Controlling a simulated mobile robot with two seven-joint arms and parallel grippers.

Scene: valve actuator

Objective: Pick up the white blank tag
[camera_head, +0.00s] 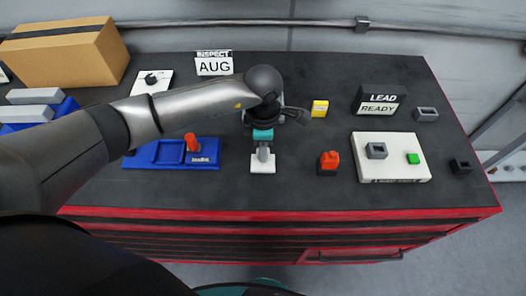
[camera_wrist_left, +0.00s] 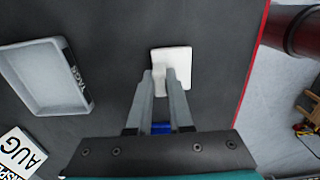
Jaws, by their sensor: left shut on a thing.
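The white blank tag (camera_head: 263,166) is a small pale plate near the front middle of the dark bench top. It also shows in the left wrist view (camera_wrist_left: 178,55), just beyond the fingertips. My left gripper (camera_head: 263,152) reaches down from above, with its fingers shut on the tag. In the left wrist view the two grey fingers (camera_wrist_left: 165,80) close on the tag's near part and hide some of it. I cannot tell whether the tag rests on the bench or is slightly raised. My right gripper is not in view.
A blue tray (camera_head: 150,156) with a red-handled part lies left. Behind are an AUG sign (camera_head: 214,65) and a LEAD READY sign (camera_head: 380,102). The red front edge is close.

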